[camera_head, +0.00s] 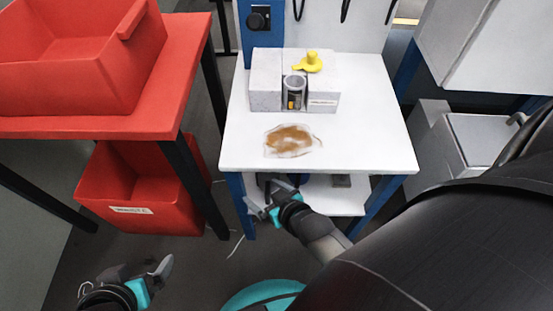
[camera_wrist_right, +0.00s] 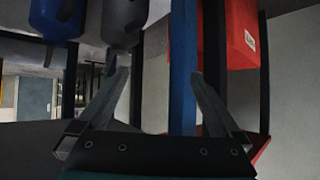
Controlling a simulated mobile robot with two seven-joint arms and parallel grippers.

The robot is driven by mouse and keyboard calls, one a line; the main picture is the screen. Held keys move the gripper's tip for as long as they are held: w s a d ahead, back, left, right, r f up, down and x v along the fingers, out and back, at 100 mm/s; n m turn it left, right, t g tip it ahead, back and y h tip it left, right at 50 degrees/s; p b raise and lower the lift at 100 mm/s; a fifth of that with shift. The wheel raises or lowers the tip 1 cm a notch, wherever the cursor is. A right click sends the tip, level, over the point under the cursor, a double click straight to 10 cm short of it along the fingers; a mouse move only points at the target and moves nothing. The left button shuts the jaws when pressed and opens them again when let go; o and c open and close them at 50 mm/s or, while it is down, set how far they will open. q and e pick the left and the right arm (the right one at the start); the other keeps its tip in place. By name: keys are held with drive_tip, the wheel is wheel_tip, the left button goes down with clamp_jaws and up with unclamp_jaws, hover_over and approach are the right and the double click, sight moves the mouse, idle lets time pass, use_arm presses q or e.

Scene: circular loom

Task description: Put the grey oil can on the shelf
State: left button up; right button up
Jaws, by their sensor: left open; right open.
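A grey can-like container (camera_wrist_right: 122,20), apparently the oil can, shows at the top of the right wrist view, cut off by the frame edge. I cannot make it out in the head view. My right gripper (camera_head: 258,197) is open and empty at the front left of the white table, level with its lower shelf (camera_head: 340,203). In the right wrist view the grey container is beyond the left finger, apart from the jaws. My left gripper (camera_head: 125,273) is open and empty at the lower left, over the floor.
A blue container (camera_wrist_right: 57,18) is beside the grey one. A blue table leg (camera_wrist_right: 182,70) stands beyond my right jaws. The white tabletop (camera_head: 370,140) bears a brown stain, grey blocks and a yellow item. Red bins (camera_head: 140,200) are at left.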

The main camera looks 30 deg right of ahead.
drive_tip(key=s+a+r+n+g, duration=0.1)
drive_tip(key=s+r+g, duration=0.3)
drive_tip(key=s+r, duration=0.4)
wheel_tip(320, 180, up, 4)
drive_tip(key=shift+a+g, duration=0.15)
drive_tip(key=shift+g, duration=0.15)
